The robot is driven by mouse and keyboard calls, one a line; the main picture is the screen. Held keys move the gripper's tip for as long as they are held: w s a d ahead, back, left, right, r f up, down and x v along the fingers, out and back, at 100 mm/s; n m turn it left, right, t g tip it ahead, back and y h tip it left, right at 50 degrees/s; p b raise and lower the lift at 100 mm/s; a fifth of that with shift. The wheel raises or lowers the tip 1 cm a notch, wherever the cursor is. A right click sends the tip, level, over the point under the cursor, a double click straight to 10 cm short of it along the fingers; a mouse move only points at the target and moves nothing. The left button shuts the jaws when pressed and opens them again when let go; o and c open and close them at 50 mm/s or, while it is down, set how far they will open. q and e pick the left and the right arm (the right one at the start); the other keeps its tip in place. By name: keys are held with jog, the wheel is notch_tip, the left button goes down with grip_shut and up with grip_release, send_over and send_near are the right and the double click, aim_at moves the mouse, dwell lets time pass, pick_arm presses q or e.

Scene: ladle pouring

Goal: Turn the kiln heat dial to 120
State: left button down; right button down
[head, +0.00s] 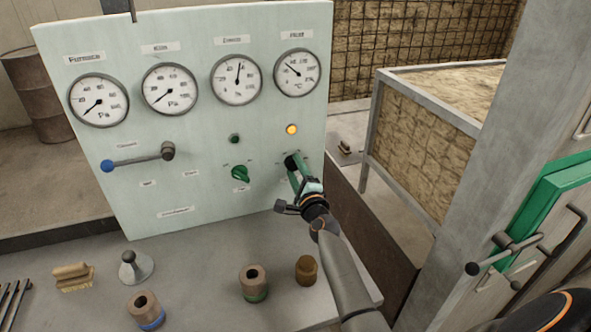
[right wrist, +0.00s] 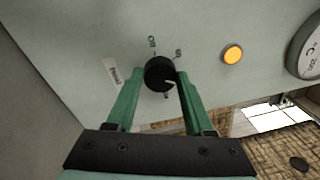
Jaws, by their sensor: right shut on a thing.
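A pale green panel (head: 110,205) stands upright at the back of the bench. My right gripper (right wrist: 160,80) is shut on this dial, one finger on each side. In the head view the right gripper (head: 294,166) reaches the panel's lower right and largely covers the dial. The scale numbers are too small to read surely. My left gripper is not in view.
An amber lamp (head: 292,129) glows above the black dial. A green knob (head: 240,174) and a blue-tipped lever (head: 135,161) sit to the left. Several gauges line the top.

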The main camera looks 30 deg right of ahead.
dwell(0.3)
jog(key=shift+c, duration=1.4)
grip_release()
jog(key=shift+s+a, duration=0.1)
jog(key=shift+s, duration=0.25)
jog(key=p+v, duration=0.3)
jog(key=v, duration=0.8)
jog(key=shift+s+a, duration=0.2)
jog(key=shift+s, duration=0.2)
